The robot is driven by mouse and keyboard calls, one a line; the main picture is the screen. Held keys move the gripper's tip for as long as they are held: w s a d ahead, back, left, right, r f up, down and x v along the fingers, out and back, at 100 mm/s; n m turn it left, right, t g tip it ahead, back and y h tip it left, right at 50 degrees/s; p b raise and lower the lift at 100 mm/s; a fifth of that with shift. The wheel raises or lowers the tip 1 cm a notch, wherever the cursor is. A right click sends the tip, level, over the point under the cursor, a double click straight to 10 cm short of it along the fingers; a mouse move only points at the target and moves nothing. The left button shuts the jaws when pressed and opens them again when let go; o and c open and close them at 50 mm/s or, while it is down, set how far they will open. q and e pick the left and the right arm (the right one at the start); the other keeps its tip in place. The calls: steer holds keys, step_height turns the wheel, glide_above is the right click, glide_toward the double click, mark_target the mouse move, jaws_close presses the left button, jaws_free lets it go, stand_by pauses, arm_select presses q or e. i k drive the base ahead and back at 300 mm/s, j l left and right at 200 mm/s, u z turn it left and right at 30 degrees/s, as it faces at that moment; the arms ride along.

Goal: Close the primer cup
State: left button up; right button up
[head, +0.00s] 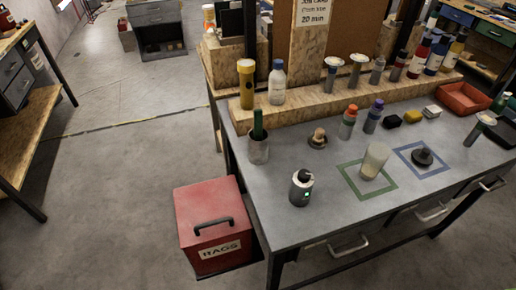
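A pale, translucent cup (375,161), which looks like the primer cup, stands upright inside a green square outline on the grey bench. Its top shows no lid. A black round lid-like piece with a knob (422,157) lies inside a blue square outline, just right of the cup and apart from it. Neither of my grippers shows in the head view.
The grey bench (330,222) is clear in front of the cup. Bottles line the wooden shelf (340,104) behind. A red rag bin (212,225) stands on the floor at left. A red tray (463,98) is back right.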

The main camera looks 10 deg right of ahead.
mark_target(376, 154)
steer(key=z, duration=1.55)
steer(key=u, duration=0.45)
steer(key=i+l+u, duration=0.3)
steer(key=l, duration=0.2)
steer(key=l+u, duration=0.25)
steer(key=l, duration=0.3)
steer(key=l+u, duration=0.3)
steer(key=l, duration=0.25)
steer(key=i+l, duration=0.1)
steer(key=l, duration=1.1)
steer(key=i, duration=0.05)
